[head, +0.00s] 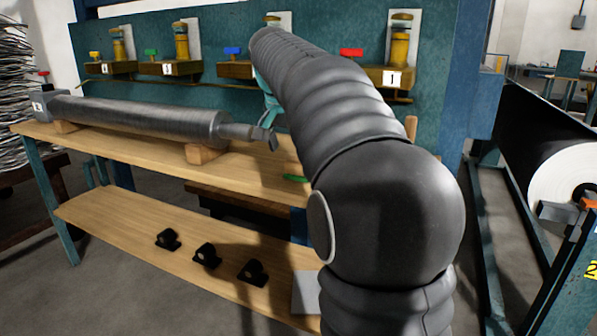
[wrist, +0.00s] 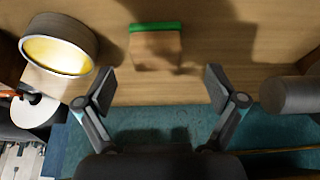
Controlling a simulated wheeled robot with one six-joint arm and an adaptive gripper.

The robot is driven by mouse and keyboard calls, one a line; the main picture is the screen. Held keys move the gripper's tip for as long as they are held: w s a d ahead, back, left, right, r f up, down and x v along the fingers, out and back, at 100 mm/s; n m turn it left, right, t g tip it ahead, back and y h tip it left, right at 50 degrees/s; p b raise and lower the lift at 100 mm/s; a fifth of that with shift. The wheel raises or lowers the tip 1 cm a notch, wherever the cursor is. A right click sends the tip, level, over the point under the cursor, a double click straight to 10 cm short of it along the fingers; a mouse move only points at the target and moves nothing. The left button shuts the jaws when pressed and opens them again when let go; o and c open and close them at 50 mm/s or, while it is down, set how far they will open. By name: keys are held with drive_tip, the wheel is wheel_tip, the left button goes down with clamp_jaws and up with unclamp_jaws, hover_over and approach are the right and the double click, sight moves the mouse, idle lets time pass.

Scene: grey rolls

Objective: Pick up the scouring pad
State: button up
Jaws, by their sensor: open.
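The scouring pad (wrist: 155,47) shows in the wrist view as a tan block with a green strip (wrist: 155,27) along its upper edge. It lies on the wooden bench top, beyond and roughly between my fingertips. In the head view only a green sliver of it (head: 295,179) shows on the bench, beside my dark arm, which hides the rest. My gripper (wrist: 160,84) is open, with a finger on each side and nothing between them. In the head view a teal part of my gripper (head: 268,104) shows past my arm, mostly hidden.
A long grey roller (head: 140,118) rests on wooden blocks on the bench (head: 235,168). In the wrist view, a yellow-lined ring (wrist: 62,45) stands left of the pad and a grey cylinder (wrist: 290,95) lies right. A teal panel (head: 430,120) rises behind the bench.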

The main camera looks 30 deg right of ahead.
drive_tip(key=x, duration=0.3)
drive_tip(key=shift+s+d+f+b, duration=0.2)
drive_tip(key=shift+f+b, duration=0.1)
drive_tip(key=shift+f, duration=0.05)
drive_tip(key=shift+w+d+f, duration=0.15)
drive_tip(key=shift+d+f, duration=0.05)
drive_tip(key=shift+f, duration=0.35)
drive_tip(key=shift+c, duration=0.3)
drive_tip(key=c, duration=1.2)
